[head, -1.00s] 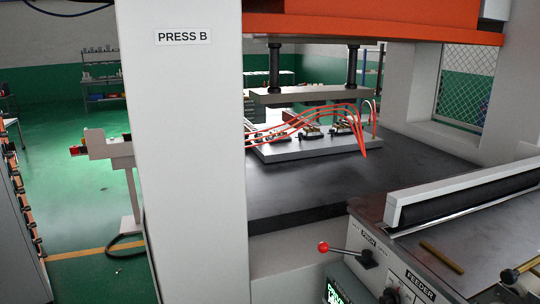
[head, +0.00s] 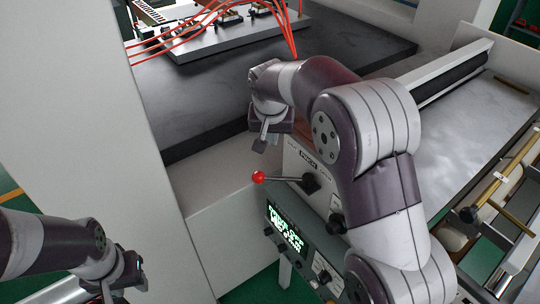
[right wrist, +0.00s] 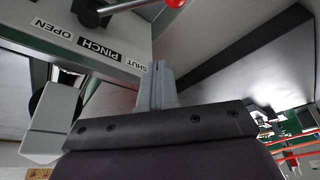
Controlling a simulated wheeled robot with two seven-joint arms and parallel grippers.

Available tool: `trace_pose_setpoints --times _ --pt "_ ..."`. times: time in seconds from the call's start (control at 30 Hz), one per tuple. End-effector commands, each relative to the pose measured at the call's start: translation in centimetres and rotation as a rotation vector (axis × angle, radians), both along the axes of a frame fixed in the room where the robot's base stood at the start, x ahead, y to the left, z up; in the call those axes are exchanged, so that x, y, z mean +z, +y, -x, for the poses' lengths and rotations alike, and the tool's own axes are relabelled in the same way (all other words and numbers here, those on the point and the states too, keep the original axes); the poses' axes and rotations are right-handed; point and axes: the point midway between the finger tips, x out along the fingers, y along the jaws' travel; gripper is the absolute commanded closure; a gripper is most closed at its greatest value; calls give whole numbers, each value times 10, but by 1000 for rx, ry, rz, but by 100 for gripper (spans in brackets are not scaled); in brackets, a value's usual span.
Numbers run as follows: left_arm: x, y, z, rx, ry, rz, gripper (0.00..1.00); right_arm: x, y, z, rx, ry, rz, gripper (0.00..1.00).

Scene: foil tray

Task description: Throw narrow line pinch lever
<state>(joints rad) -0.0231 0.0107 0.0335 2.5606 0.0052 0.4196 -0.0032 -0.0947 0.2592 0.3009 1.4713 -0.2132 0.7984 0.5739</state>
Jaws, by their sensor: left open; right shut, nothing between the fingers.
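The pinch lever (head: 290,179) is a dark rod with a red ball knob (head: 259,177). It points left from its black hub (head: 311,183) on the panel below the PINCH label (head: 308,160). My right gripper (head: 263,141) is shut and empty, just above the knob and apart from it. In the right wrist view its closed fingers (right wrist: 156,82) sit beside the upside-down SHUT label (right wrist: 132,64). The rod (right wrist: 125,5) and knob (right wrist: 175,3) show at the top edge, with the knob on the SHUT side. My left gripper (head: 132,272) is open and empty at lower left.
A lit green display (head: 286,231) and more knobs lie below the lever. The press bed (head: 200,95) with red hoses is behind. The feeder table (head: 465,120) with its roller is at right. A white press column (head: 100,130) stands at left.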

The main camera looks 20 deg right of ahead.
Motion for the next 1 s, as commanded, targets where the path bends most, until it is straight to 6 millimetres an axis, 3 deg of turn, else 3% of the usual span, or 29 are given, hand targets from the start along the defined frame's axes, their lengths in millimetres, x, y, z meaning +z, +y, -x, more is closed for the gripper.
trace_pose_setpoints --times 0.47,0.7,1.0 --pt "20 0 0 0 -1 0 60 -88 -12 -30 3 3 0 100" --pt "27 0 0 0 -1 0 60 -96 0 0 4 -1 0 100" --pt "27 0 0 0 -1 0 60 -99 2 6 4 0 -1 100"
